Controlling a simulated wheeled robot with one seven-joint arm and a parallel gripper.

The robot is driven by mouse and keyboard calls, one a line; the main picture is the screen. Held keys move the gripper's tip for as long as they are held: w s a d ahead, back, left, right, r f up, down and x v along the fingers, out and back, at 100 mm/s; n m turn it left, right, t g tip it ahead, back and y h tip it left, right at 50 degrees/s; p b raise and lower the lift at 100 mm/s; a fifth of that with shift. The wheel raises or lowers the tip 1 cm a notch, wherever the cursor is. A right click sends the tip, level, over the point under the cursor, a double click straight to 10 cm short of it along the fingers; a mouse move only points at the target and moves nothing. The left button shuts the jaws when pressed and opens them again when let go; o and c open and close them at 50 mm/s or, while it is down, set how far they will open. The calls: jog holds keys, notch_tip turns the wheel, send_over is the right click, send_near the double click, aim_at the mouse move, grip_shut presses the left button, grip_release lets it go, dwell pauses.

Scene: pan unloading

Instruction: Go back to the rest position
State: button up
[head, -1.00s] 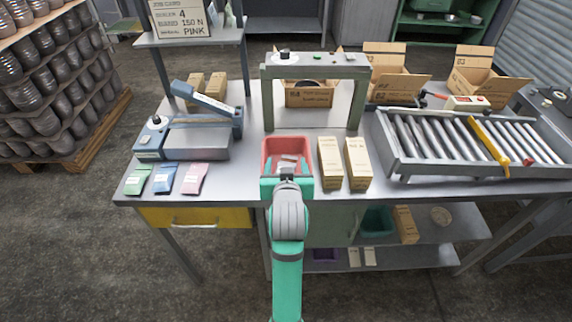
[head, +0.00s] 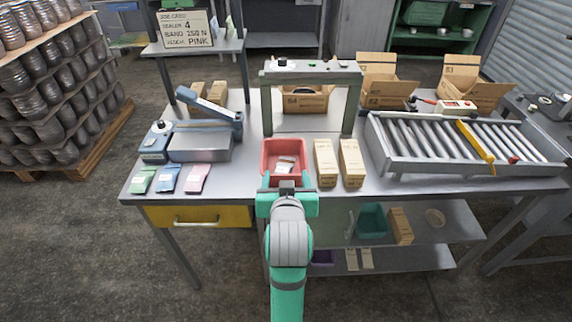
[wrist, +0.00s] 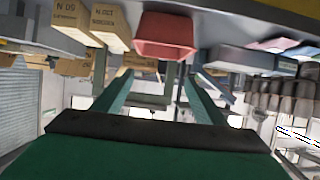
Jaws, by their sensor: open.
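My gripper (head: 287,188) is at the front edge of the workbench, just in front of the red tray (head: 266,166). In the wrist view my gripper (wrist: 155,75) shows two green fingers spread apart with nothing between them. The wrist picture is upside down, with the red tray (wrist: 165,36) hanging near the top, beyond the fingers and apart from them. A small pale packet (head: 285,164) lies inside the tray. My teal and grey arm reaches up from the bottom of the head view.
Two tan cartons, one (head: 326,162) beside another (head: 351,163), stand right of the tray. A grey arch frame (head: 348,105) stands behind. Left are the sealer (head: 200,142) and green, blue and pink packets (head: 197,179). A roller conveyor (head: 440,145) is at right. Floor in front is clear.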

jog(key=shift+s+a, duration=0.1)
jog(key=shift+a, duration=0.1)
jog(key=s+f, duration=1.4)
jog(key=f, duration=0.4)
jog(key=s+f+t, duration=0.1)
jog(key=s+t, duration=0.1)
jog(key=s, duration=2.4)
jog(key=shift+a+f, duration=0.15)
jog(key=shift+a, duration=0.2)
